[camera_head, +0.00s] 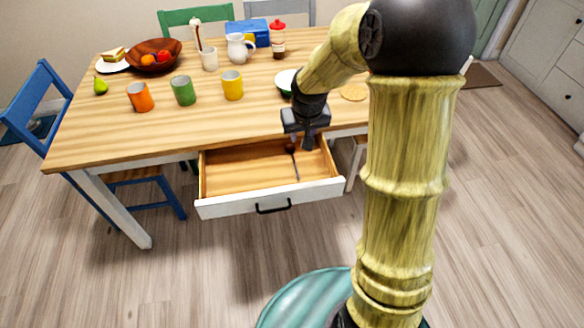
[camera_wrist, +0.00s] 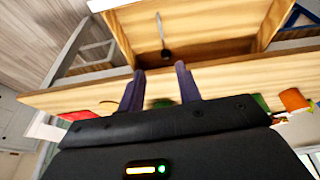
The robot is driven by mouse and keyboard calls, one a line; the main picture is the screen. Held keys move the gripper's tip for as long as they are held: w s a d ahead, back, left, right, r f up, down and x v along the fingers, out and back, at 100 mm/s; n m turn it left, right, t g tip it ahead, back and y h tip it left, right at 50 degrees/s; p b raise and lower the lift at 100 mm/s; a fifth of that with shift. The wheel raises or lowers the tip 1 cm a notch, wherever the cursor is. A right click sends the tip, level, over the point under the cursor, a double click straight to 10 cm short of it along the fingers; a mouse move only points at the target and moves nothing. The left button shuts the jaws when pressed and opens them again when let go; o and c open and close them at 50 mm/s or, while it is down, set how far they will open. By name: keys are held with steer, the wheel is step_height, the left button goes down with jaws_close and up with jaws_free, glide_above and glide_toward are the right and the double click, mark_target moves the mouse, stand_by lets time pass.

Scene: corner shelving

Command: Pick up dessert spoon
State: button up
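The dessert spoon (camera_head: 296,167) lies in the open drawer, a thin dark shape toward the drawer's right side. Its bowl end is toward the table and its handle points to the drawer front. In the wrist view the spoon (camera_wrist: 163,40) shows beyond the fingertips, apart from them. My gripper (camera_head: 300,145) is above the rear right part of the drawer (camera_head: 225,171), near the table edge. In the wrist view my gripper (camera_wrist: 160,80) has its two fingers apart with nothing between them.
The drawer sticks out from the wooden table (camera_head: 110,130). On the table are an orange mug (camera_head: 140,97), a green mug (camera_head: 183,91), a yellow mug (camera_head: 232,86) and a bowl (camera_head: 285,82) near my arm. A blue chair (camera_head: 40,100) stands at left. The drawer's left part is clear.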

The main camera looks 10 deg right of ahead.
steer(key=w+f+b, duration=0.4)
steer(key=w+f, duration=0.3)
steer(key=w, duration=0.1)
steer(key=shift+f+t+b, duration=0.3)
steer(key=shift+t+b, duration=0.05)
steer(key=shift+t, duration=0.05)
steer(key=shift+d, duration=0.1)
steer(key=b, duration=0.2)
glide_toward(292, 154)
steer(key=x, duration=0.2)
steer(key=shift+f, duration=0.4)
steer(key=shift+w+f, duration=0.1)
steer(key=shift+f, duration=0.05)
steer(key=shift+b+x, duration=0.65)
steer(key=shift+x, duration=1.8)
steer(key=shift+w+d+f, duration=0.1)
steer(key=c, duration=0.6)
